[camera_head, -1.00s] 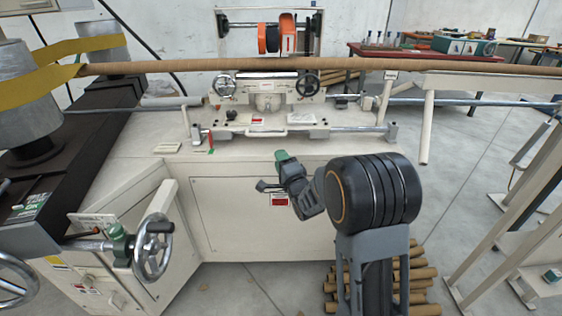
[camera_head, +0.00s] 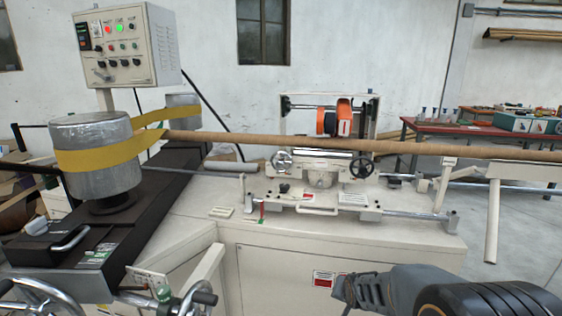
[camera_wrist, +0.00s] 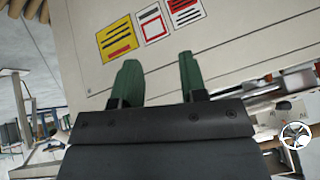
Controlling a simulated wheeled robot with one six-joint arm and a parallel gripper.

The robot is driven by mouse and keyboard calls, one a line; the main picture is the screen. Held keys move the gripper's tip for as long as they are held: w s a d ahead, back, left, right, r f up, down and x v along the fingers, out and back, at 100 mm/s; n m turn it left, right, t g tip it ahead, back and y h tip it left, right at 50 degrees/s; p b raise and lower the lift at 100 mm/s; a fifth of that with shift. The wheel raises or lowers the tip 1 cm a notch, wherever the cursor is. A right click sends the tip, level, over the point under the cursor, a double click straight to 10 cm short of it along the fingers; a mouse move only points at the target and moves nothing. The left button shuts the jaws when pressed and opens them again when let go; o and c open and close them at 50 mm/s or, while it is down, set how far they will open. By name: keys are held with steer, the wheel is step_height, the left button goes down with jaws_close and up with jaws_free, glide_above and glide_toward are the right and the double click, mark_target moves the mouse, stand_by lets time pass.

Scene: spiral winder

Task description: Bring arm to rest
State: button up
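My arm (camera_head: 430,292) reaches in from the lower right corner of the head view, with its grey wrist in front of the machine's cream cabinet. In the wrist view, my gripper (camera_wrist: 159,80) has two green fingertips set apart with a clear gap between them. Nothing is held in the gap. A cream panel with yellow, white and red labels (camera_wrist: 118,40) lies beyond the fingertips. In the head view the fingertips cannot be made out.
The spiral winder's cream cabinet (camera_head: 270,268) fills the middle. A long brown tube (camera_head: 400,147) crosses above it. Handwheels (camera_head: 197,303) stand at the lower left, and a control box (camera_head: 122,45) at the upper left. Open floor (camera_head: 535,225) lies at the right.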

steer(key=s+a+r+n+g+p, duration=0.1)
steer(key=s+r+n+p, duration=0.1)
steer(key=s+r+p, duration=0.5)
steer(key=s+a+r+n+g+p, duration=0.1)
steer(key=s+r+p, duration=0.6)
steer(key=r, duration=1.2)
steer(key=s+n+g, duration=0.1)
steer(key=s+n, duration=0.1)
steer(key=s, duration=0.2)
steer(key=shift+a, duration=0.15)
steer(key=shift+o, duration=0.3)
steer(key=shift+s+f, duration=0.1)
